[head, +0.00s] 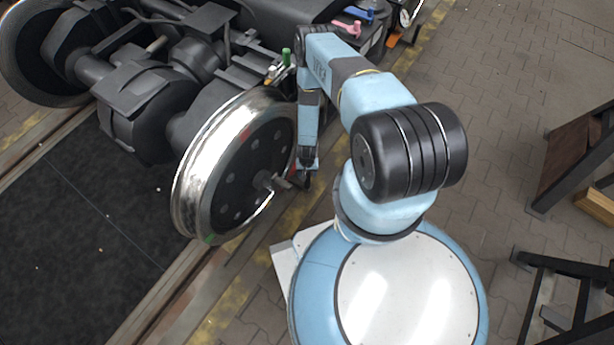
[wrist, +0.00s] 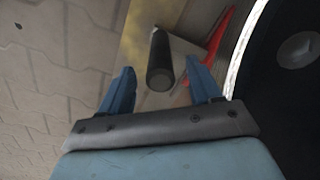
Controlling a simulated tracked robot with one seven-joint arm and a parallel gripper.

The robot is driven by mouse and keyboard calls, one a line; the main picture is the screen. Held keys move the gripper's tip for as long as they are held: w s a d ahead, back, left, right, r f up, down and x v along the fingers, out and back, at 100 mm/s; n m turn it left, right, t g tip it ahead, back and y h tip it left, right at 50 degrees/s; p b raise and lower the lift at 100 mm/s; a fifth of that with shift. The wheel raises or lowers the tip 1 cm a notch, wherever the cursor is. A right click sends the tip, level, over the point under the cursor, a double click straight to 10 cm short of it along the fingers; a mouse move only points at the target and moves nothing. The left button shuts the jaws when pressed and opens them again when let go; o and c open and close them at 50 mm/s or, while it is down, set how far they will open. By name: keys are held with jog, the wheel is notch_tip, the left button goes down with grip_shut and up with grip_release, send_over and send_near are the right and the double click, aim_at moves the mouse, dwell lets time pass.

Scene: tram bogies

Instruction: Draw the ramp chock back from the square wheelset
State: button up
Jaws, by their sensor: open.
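The near wheel (head: 235,165) of the wheelset stands on the rail; its dark face and bright rim also show in the wrist view (wrist: 288,60). Beside the wheel, a red piece (wrist: 215,45) and a dark round handle (wrist: 159,62) show in the wrist view; they look like parts of the ramp chock. In the head view the chock is mostly hidden by my arm and the wheel. My gripper (wrist: 162,88) is open, with one blue finger on each side of the handle's end and gaps visible. In the head view my gripper (head: 306,180) is low beside the wheel.
The dark bogie frame (head: 200,60) fills the upper left. An orange piece (head: 393,41) lies by the far rail. A wooden-topped trestle (head: 575,150) and a dark stand (head: 560,300) are at the right. Open paving (head: 490,130) lies between them and my arm.

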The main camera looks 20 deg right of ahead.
jog(key=shift+f, duration=1.45)
grip_shut()
